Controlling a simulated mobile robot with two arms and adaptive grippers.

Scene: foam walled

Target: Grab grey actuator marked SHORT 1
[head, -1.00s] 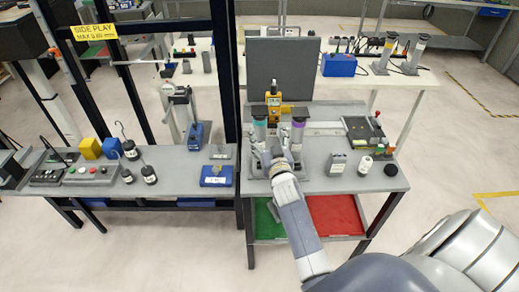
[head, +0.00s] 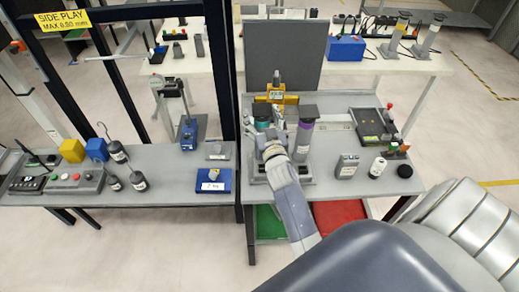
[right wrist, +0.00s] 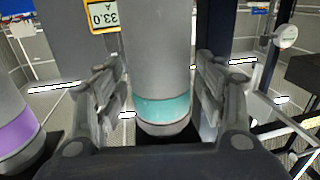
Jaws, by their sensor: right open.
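Two grey cylindrical actuators stand upright on the right-hand bench. One has a teal band (head: 263,117); the other has a purple band (head: 304,135) and stands to its right. My right gripper (head: 270,144) is at the near side of the teal-banded one, covering its lower part. In the right wrist view, my gripper (right wrist: 160,85) is open, with one finger on each side of the teal-banded actuator (right wrist: 160,55). The purple-banded actuator (right wrist: 16,125) is at the left edge there. No SHORT 1 marking is readable. My left gripper is not in view.
A yellow device (head: 276,92) and a grey panel (head: 281,53) stand behind the actuators. A grey box (head: 347,165), a white bottle (head: 377,167) and a black control box (head: 375,124) are to the right. A dark post (head: 222,80) rises at the left.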

